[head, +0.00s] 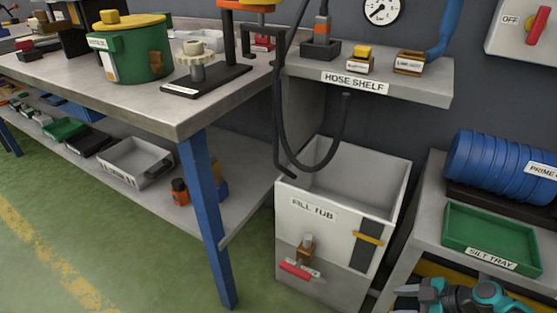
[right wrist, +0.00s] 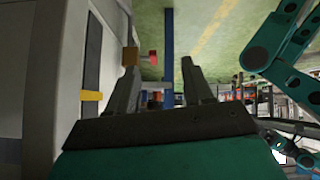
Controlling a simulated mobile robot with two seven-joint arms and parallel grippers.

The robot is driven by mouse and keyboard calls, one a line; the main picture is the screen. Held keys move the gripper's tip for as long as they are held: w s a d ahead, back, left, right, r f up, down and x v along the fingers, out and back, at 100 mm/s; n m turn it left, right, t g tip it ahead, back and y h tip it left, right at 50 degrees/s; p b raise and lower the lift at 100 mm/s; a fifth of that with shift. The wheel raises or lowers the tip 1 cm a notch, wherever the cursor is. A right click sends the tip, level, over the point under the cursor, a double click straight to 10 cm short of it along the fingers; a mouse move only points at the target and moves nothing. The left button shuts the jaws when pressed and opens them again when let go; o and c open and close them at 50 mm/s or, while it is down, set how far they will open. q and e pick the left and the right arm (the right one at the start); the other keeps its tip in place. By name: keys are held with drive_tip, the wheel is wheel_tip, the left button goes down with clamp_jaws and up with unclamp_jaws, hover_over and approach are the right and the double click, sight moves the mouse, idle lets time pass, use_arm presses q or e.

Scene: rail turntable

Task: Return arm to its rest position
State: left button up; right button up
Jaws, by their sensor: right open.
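My right gripper (head: 414,298) is at the bottom right edge of the head view, below the green silt tray and right of the fill tub. It is partly cut off by the frame. In the right wrist view the fingers of this gripper (right wrist: 158,65) are apart, with nothing held between them. The white fill tub (head: 318,234) stands beside it, and its pale wall (right wrist: 30,70) fills the left of the wrist view. The tub's brass valve (right wrist: 130,57) and red handle (right wrist: 153,57) show beyond the fingers. My left gripper is not in view.
The silt tray (head: 490,237) and a blue ribbed drum (head: 490,165) sit on a stand at the right. A black hose (head: 343,140) hangs into the tub below the hose shelf (head: 420,90). A workbench (head: 150,110) with blue legs fills the left. Green floor (head: 130,250) is clear in front.

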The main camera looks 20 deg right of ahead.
drive_tip(key=w+a+r+m+t+h, duration=0.15)
drive_tip(key=a+r+m, duration=0.35)
drive_tip(key=a, duration=0.8)
drive_tip(key=w+a+r+m+t+h, duration=0.1)
drive_tip(key=w+a+r+m+t, duration=0.15)
drive_tip(key=a+r, duration=0.75)
use_arm(q)
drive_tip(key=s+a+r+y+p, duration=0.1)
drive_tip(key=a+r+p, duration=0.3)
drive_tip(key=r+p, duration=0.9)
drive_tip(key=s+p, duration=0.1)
drive_tip(key=p, duration=0.5)
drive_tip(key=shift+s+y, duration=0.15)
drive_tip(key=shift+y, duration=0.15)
use_arm(e)
wheel_tip(320, 180, up, 10)
drive_tip(key=s+h, duration=0.1)
drive_tip(key=shift+s+d, duration=0.2)
drive_tip(key=shift+s, duration=0.15)
